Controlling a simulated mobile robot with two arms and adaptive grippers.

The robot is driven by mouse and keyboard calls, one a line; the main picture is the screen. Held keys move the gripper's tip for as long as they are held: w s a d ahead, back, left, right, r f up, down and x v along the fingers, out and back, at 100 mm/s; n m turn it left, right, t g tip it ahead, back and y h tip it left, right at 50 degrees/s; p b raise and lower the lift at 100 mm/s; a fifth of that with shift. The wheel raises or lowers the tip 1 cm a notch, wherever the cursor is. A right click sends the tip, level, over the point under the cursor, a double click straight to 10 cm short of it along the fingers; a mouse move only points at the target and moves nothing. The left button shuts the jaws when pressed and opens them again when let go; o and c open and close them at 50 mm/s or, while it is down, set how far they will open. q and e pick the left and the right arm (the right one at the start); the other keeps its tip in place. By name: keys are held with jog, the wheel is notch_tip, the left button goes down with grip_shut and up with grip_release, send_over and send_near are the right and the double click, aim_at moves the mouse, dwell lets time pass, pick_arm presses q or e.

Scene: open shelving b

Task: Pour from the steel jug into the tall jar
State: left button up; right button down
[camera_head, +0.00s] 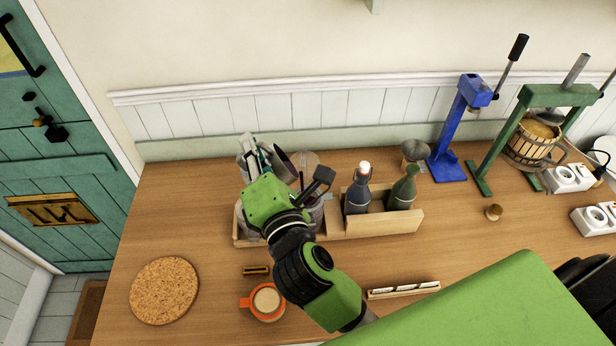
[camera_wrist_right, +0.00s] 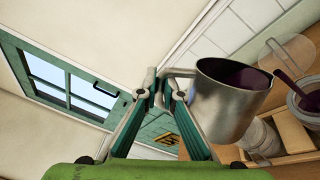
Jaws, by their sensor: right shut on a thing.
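My right gripper (camera_head: 254,160) is raised above the wooden crate at the middle of the table. It is shut on the handle of the steel jug (camera_head: 281,166). In the right wrist view the fingers (camera_wrist_right: 163,88) pinch the handle, and the steel jug (camera_wrist_right: 222,105) is tilted with dark red liquid inside. A jar (camera_wrist_right: 307,103) with dark contents and a utensil in it stands at the right edge of that view, apart from the jug. A second jar (camera_wrist_right: 263,137) is partly behind the jug. I cannot tell which is the tall jar. My left gripper is not seen.
The wooden crate (camera_head: 375,222) also holds two bottles (camera_head: 357,190). An orange-handled mug (camera_head: 266,301), a cork mat (camera_head: 164,290) and a card rack (camera_head: 403,289) lie in front. A blue press (camera_head: 462,125) and a green press (camera_head: 518,120) stand at the right. The table's left side is fairly clear.

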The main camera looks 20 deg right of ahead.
jog(key=shift+w, duration=0.75)
jog(key=shift+s+d+r, duration=0.1)
jog(key=shift+s, duration=0.25)
jog(key=shift+s+r, duration=0.1)
jog(key=shift+s, duration=0.25)
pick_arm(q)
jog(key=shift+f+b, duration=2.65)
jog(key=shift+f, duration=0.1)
pick_arm(e)
jog(key=shift+a+f+n, duration=6.1)
jog(key=shift+a+f, duration=0.15)
jog(key=shift+f, duration=0.9)
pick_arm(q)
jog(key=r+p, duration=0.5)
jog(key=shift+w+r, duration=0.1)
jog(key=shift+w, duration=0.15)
pick_arm(e)
jog(key=r, duration=0.6)
jog(key=shift+w, duration=0.2)
